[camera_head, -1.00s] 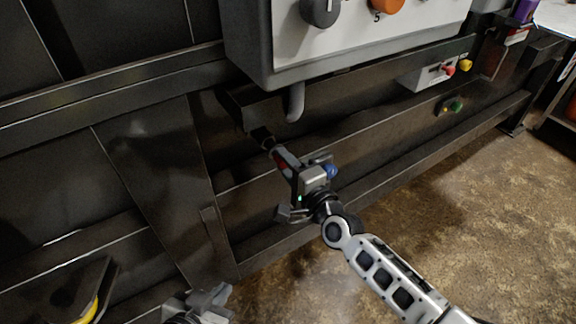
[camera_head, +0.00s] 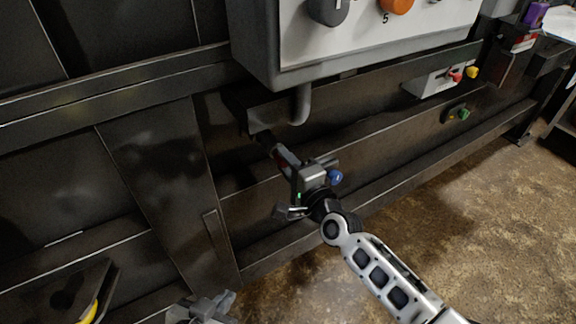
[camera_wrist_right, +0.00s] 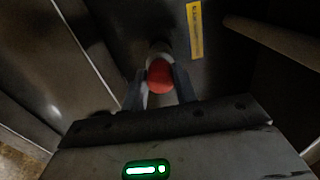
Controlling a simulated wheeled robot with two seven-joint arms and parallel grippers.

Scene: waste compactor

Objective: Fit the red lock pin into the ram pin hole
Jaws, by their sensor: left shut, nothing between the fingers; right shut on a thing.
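The red lock pin (camera_wrist_right: 159,77) shows as a rounded red end between the fingers of my right gripper in the right wrist view. My right gripper (camera_head: 278,153) is shut on it, low in front of the dark machine frame, and only a little red shows there in the head view. A pale grey round part (camera_wrist_right: 157,50) lies just beyond the red end. I cannot tell whether it is the pin's shaft or part of the machine. The ram pin hole is not clearly visible. My left gripper (camera_head: 208,303) is at the bottom edge, shut and empty, partly cut off.
A grey control box (camera_head: 258,55) overhangs above my right gripper, with a bent pipe (camera_head: 301,105) below it. A yellow label (camera_wrist_right: 195,30) is on the dark surface ahead. Dark beams run behind the arm. Open floor (camera_head: 490,210) lies to the right.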

